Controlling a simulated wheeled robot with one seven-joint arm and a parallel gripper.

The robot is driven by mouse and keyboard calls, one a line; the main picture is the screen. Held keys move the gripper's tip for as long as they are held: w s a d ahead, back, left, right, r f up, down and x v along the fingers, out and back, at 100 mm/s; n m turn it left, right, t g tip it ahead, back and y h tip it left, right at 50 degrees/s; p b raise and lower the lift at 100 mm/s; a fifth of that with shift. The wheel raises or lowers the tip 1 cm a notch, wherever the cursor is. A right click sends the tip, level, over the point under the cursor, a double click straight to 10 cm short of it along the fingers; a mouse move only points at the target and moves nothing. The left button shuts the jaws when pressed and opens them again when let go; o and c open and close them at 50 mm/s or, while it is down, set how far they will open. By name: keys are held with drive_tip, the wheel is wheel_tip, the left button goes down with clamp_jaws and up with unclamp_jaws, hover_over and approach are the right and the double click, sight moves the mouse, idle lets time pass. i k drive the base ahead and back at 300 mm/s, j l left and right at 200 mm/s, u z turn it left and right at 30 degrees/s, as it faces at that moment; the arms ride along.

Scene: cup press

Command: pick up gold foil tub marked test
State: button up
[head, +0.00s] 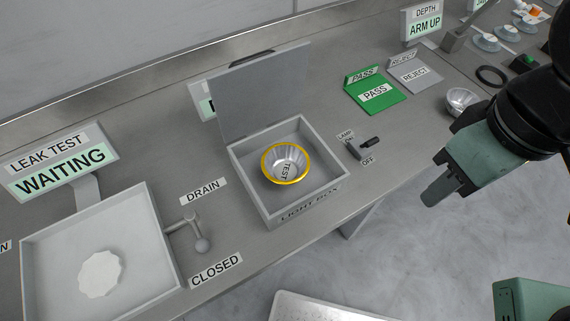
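The foil tub (286,164) has a silver inside, a bright gold rim and the word TEST inside it. It sits within the open light box (332,186), whose grey lid (262,92) stands raised behind it. My gripper (437,165) is to the right of the box, well apart from the tub.
A lamp switch (362,148) stands right of the box. Green PASS (375,95) and grey REJECT (414,75) pads lie behind, near another silver cup (461,101). A drain lever (200,243) and leak-test basin (152,236) are left.

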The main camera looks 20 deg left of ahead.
sight(283, 163)
drive_tip(key=u, duration=0.45)
drive_tip(key=l+u, duration=0.15)
drive_tip(key=u, duration=0.35)
drive_tip(key=i+l+u, duration=0.1)
drive_tip(key=u, duration=0.8)
drive_tip(key=l+u, duration=0.15)
drive_tip(key=u, duration=0.3)
drive_tip(key=l+u, duration=0.1)
drive_tip(key=u, duration=0.4)
drive_tip(key=k+l+u, duration=0.2)
drive_tip(key=l+u, duration=0.25)
drive_tip(key=k+l+u, duration=0.5)
drive_tip(key=k+l, duration=0.25)
